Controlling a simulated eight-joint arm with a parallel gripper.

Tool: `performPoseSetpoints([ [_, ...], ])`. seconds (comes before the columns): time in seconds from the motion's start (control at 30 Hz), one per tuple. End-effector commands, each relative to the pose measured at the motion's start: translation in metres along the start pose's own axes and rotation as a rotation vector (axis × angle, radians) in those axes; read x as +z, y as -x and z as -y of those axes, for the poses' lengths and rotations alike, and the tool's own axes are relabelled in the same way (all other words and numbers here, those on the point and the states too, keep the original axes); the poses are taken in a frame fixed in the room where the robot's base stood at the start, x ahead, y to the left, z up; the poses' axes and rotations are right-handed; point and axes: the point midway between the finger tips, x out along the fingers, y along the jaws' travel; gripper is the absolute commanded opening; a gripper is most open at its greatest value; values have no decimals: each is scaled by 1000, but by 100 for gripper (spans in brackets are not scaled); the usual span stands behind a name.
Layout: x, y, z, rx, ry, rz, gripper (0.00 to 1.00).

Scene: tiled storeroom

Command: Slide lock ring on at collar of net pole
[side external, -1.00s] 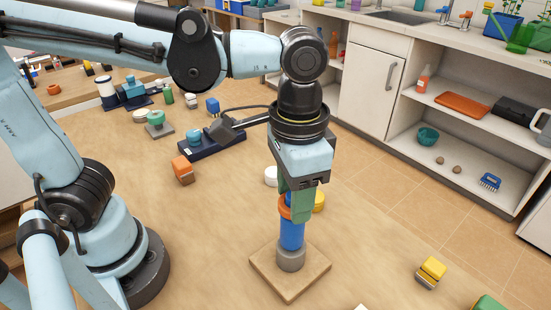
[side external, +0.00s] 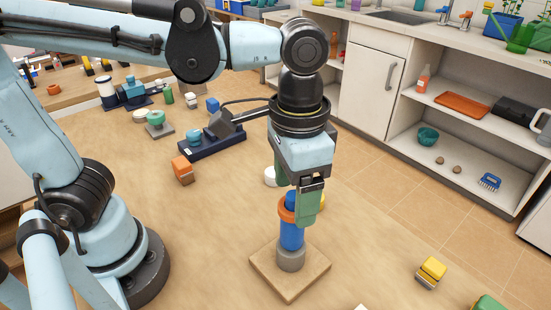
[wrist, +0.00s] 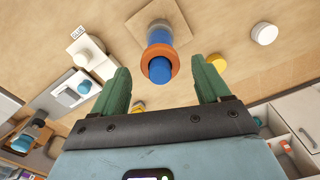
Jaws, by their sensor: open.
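The net pole is a blue post (side external: 291,236) standing upright on a square wooden base (side external: 290,280), with a grey collar (side external: 290,258) at its foot. The orange lock ring (side external: 286,211) is around the upper part of the post, above the grey collar. In the wrist view the ring (wrist: 152,51) encircles the post, whose blue top (wrist: 160,70) pokes through. My gripper (side external: 294,203) is open, its green fingers spread on either side of the post top and ring. In the wrist view gaps show between ring and both fingers. One finger hides part of the ring from the side.
A white round piece (side external: 270,176) and a yellow piece (side external: 322,199) are close behind the pole. A yellow block (side external: 432,269) is at the right. The tabletop between is clear.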

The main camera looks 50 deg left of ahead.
Motion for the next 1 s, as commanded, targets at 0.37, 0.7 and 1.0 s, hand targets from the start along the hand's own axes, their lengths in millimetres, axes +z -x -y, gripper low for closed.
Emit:
performPoseSetpoints([
  [0.37, 1, 62, 0, 0, 0, 0, 76],
  [0.7, 0, 101, 0, 0, 0, 0, 76],
  [1.0, 0, 106, 0, 0, 0, 0, 76],
])
